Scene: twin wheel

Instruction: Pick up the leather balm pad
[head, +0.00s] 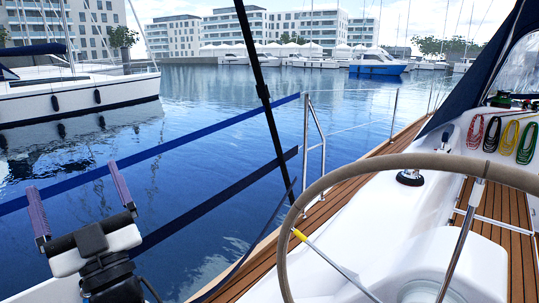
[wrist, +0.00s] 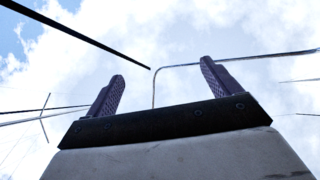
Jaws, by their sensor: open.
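My gripper (head: 80,204) is at the lower left of the head view, raised in front of the blue rail straps and the water. Its two purple-grey fingers are spread apart with nothing between them. In the wrist view my gripper (wrist: 162,85) points up at a cloudy sky, and the gap between its fingers is empty. I cannot see a leather balm pad in either view.
A leather-rimmed steering wheel (head: 283,220) fills the lower right. A metal stanchion (head: 323,150), a dark pole (head: 263,95) and blue straps (head: 170,158) stand near my gripper. Coiled ropes (head: 492,134) hang at the right. A white boat (head: 75,97) floats at the left.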

